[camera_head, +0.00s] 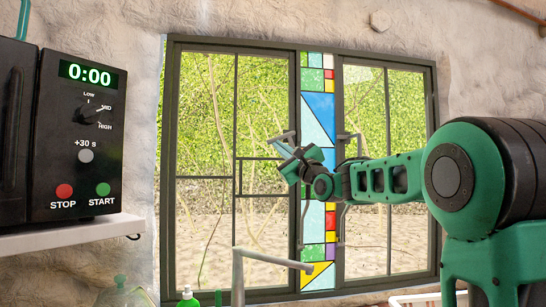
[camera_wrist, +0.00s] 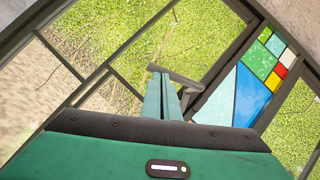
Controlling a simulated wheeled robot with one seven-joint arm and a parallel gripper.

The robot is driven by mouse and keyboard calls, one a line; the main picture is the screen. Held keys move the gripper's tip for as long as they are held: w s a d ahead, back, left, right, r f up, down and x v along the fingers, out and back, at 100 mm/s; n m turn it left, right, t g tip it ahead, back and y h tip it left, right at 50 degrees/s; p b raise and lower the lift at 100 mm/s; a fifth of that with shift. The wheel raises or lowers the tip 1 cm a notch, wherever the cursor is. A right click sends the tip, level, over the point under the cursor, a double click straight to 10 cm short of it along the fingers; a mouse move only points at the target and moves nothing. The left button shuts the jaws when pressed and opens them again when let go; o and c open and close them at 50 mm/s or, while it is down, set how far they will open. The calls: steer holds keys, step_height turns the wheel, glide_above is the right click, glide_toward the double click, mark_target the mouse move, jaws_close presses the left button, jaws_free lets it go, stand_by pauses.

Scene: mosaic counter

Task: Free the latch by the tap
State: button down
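A grey latch lever (camera_head: 285,136) sits on the left window's right-hand frame, high up; it also shows in the wrist view (camera_wrist: 178,76). My gripper (camera_head: 284,151) is at this lever, just below it in the head view. In the wrist view its two slim green fingers (camera_wrist: 161,78) lie close together, tips at the lever's free end. I see nothing clearly between them, and contact is hard to judge. A second grey lever (camera_head: 350,137) is on the right window's frame. The grey tap (camera_head: 239,272) stands below the left window, its spout pointing right.
A stained-glass strip (camera_head: 318,107) stands between the windows. A black microwave (camera_head: 82,140) sits on a white shelf (camera_head: 70,236) at left. A green-capped bottle (camera_head: 188,298) stands left of the tap. Thin grey vertical bars (camera_head: 342,222) show lower on the frames.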

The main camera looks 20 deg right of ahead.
steer(key=shift+w+a+r, duration=0.2)
steer(key=shift+a+r, duration=0.45)
steer(key=shift+a, duration=0.05)
steer(key=shift+a+r, duration=0.1)
steer(key=shift+r, duration=0.25)
steer(key=shift+f, duration=0.35)
steer(key=s+a+f, duration=0.2)
steer(key=s+f, duration=0.6)
steer(key=f, duration=0.1)
steer(key=shift+s, duration=0.3)
